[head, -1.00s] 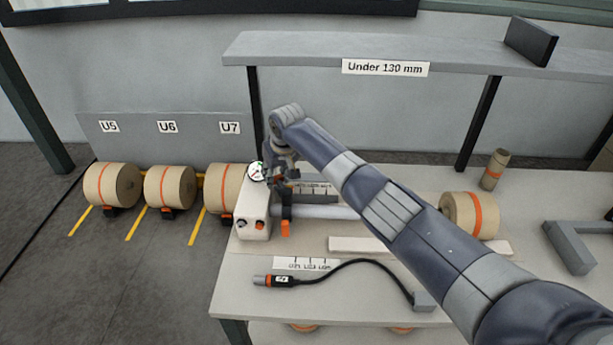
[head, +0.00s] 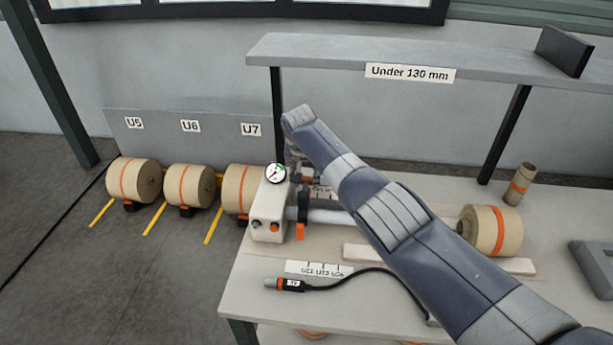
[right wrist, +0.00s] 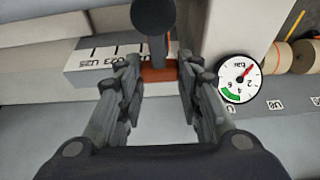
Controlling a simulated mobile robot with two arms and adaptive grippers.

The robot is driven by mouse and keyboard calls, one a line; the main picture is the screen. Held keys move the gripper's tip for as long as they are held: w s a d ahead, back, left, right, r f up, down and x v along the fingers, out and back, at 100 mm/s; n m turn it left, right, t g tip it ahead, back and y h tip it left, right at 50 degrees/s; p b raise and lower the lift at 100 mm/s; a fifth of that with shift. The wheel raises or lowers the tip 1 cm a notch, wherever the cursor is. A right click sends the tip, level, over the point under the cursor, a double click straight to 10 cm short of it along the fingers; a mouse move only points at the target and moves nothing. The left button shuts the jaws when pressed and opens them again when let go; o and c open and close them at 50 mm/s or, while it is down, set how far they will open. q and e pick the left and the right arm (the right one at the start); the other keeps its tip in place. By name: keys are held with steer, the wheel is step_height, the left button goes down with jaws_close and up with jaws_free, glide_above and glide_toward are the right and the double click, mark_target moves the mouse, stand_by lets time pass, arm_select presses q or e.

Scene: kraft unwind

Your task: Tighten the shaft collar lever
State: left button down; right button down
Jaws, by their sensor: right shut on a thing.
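The dark shaft collar (head: 303,205) sits around the light grey shaft (head: 331,216), just right of the white unit with the gauge. An orange tab (head: 300,231) hangs at its lower front. My right gripper (head: 304,180) is at the top of the collar, largely hidden behind my forearm. In the right wrist view, my right gripper (right wrist: 162,78) has its fingers on both sides of an orange-brown lever piece (right wrist: 158,73). A dark round-ended part (right wrist: 152,20) rises beside it. Finger contact is hard to see. My left gripper is not in view.
The white unit (head: 268,212) carries a round gauge (head: 275,174). A cable with a black-orange handle (head: 290,284) lies on the bench front. A kraft roll (head: 490,230) is at the right. A shelf (head: 330,52) spans above the back. Several rolls stand on the floor left.

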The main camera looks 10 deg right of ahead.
mark_target(304, 191)
stand_by(0.3)
steer(key=c, duration=1.1)
jaws_free()
steer(key=shift+r, duration=0.15)
steer(key=v, duration=1.1)
steer(key=shift+s+r, duration=0.2)
steer(key=shift+r, duration=0.15)
steer(key=shift+f, duration=0.1)
